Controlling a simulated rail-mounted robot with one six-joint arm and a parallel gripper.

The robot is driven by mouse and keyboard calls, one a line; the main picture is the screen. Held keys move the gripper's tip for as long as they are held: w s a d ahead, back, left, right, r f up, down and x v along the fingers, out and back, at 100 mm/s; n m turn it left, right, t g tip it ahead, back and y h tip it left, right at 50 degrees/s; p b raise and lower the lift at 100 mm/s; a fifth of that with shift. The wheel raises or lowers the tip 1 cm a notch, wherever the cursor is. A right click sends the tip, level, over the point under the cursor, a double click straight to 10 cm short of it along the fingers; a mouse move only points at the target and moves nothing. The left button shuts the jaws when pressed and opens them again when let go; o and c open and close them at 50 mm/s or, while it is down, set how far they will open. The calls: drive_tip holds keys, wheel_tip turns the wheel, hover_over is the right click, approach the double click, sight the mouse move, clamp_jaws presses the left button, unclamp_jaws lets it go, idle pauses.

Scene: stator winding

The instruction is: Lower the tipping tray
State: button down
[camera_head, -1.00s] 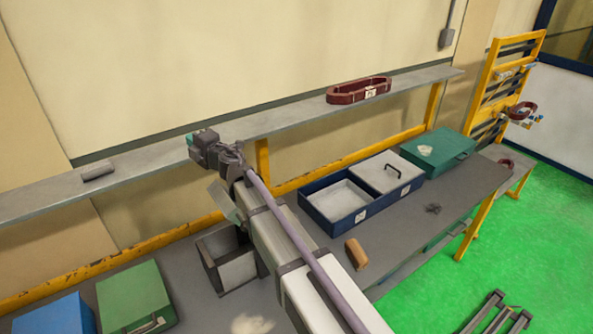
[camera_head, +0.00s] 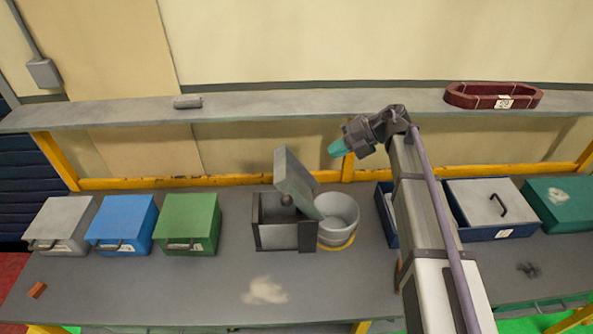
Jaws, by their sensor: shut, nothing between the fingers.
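The tipping tray appears to be the grey panel (camera_head: 294,178) that stands steeply tilted over an open grey box (camera_head: 283,236) on the bench. A small dark round knob or pivot shows at its lower left side. Its lower end leans toward a round grey bucket (camera_head: 338,218) with a yellow ring at its base, close to the right of the box. My gripper (camera_head: 337,148), with teal fingertips, is shut and empty. In the picture it is above and right of the panel, apart from it, pointing left and slightly down.
Grey, blue and green boxes (camera_head: 188,224) stand on the bench at left. A blue tray (camera_head: 489,234) with a handled lid and a teal case (camera_head: 562,203) are at right. A shelf (camera_head: 260,108) runs behind, carrying a red coil (camera_head: 493,95). A pale patch (camera_head: 264,291) marks the front.

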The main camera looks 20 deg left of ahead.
drive_tip(key=b+x, duration=0.7)
drive_tip(key=x, duration=0.7)
drive_tip(key=shift+b, duration=0.3)
drive_tip(key=shift+a+f, duration=0.1)
drive_tip(key=shift+f, duration=0.05)
